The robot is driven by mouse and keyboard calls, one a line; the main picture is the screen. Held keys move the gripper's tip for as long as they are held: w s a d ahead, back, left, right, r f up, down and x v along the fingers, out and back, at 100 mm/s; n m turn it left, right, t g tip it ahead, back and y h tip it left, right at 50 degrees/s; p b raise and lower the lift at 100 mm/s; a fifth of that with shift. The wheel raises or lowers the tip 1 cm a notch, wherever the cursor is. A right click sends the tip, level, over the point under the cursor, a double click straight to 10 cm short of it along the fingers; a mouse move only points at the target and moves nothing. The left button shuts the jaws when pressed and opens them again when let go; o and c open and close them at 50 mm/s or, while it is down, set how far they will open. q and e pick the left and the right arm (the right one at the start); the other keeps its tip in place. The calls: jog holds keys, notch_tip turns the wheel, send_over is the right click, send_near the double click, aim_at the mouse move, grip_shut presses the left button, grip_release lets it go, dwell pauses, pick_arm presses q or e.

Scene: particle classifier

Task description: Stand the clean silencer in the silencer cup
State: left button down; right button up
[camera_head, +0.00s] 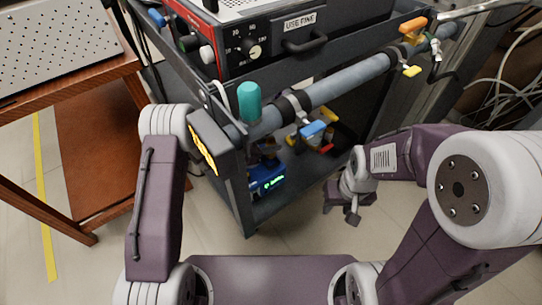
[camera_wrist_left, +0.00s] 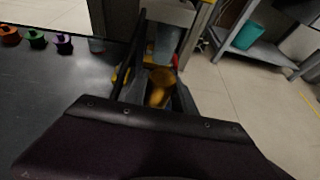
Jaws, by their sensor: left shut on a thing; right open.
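In the left wrist view my left gripper (camera_wrist_left: 152,90) is shut on a brass-yellow rounded piece (camera_wrist_left: 160,86), which looks like the silencer. Its lower end is hidden between the fingers. In the head view my left arm rises at the left, and its fingers cannot be made out by the cart's front corner. My right gripper (camera_head: 343,200) is open and empty, in front of the cart at the right. A teal cylinder (camera_head: 249,102) stands upright at the cart's near edge, by the grey pipe. I cannot tell whether it is the silencer cup.
The grey cart (camera_head: 238,195) carries an instrument (camera_head: 262,45), a long pipe (camera_head: 345,78) and a valve with coloured handles (camera_head: 315,131). A blue device (camera_head: 268,181) sits below. A wooden table (camera_head: 65,85) stands left. Coloured spool-like pieces (camera_wrist_left: 37,39) line a dark surface.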

pick_arm(q)
notch_tip(320, 180, down, 5)
jog(key=b, duration=0.3)
jog(key=shift+r, duration=0.15)
jog(key=shift+f, duration=0.2)
jog(key=c, duration=1)
grip_release()
jog(key=shift+c, duration=0.2)
jog(key=shift+r, duration=0.15)
